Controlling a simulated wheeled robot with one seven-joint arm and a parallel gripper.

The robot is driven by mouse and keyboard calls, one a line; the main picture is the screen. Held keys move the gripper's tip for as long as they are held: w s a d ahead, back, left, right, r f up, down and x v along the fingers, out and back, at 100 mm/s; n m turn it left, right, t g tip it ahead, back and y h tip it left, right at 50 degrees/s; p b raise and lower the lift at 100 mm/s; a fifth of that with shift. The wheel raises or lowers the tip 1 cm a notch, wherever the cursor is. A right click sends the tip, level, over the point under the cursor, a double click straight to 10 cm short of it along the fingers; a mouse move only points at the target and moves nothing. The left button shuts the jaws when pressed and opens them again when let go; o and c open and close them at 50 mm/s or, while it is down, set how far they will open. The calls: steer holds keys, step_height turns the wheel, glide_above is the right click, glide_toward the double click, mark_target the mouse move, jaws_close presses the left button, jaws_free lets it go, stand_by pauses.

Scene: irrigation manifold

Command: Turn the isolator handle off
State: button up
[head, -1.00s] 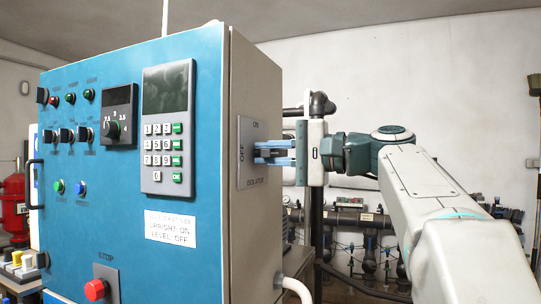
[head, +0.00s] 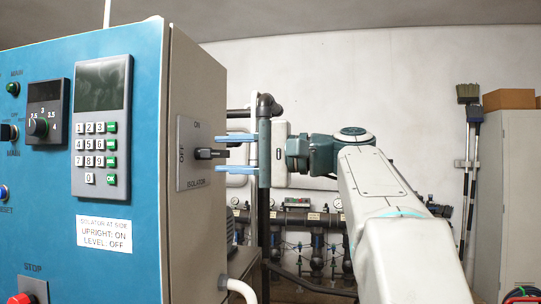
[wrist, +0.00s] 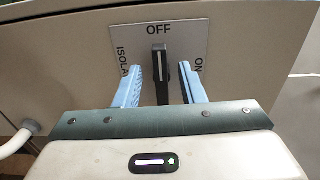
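The isolator plate (head: 193,180) is on the side wall of the cabinet, with ON at its top and OFF at its left in the head view. The black isolator handle (head: 208,153) lies level; in the wrist view the handle (wrist: 160,82) points at the OFF label. My gripper (head: 217,153) is open, its blue fingers above and below the handle's outer end. In the wrist view my gripper (wrist: 160,70) has the handle between its fingers, with a gap on each side. Neither finger touches it.
The blue cabinet front (head: 110,190) has a keypad (head: 101,125), a dial (head: 39,127) and a label reading "UPRIGHT: ON, LEVEL: OFF" (head: 104,234). Pipes (head: 290,220) run along the back wall. A grey cupboard (head: 505,190) and a broom (head: 468,150) stand at the right.

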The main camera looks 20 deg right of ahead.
steer(key=v, duration=1)
steer(key=w+a+f+m+g+h+p, duration=0.1)
steer(key=a+f+g+h, duration=0.2)
steer(key=f, duration=0.8)
steer(key=w+a+f+m+g+h+p, duration=0.1)
steer(key=a+f+h+p, duration=0.3)
steer(key=f, duration=0.7)
steer(key=s+a+f+n+g+h, duration=0.1)
steer(key=s+f+n+g+h, duration=0.1)
steer(key=s+f, duration=0.4)
steer(key=s+a+f+n+g+h, duration=0.1)
steer(key=s+f+n+h, duration=0.4)
steer(key=f, duration=1.2)
steer(key=shift+s+a+n+g+h, duration=0.3)
steer(key=shift+s+n+g, duration=0.1)
steer(key=shift+s+n, duration=0.45)
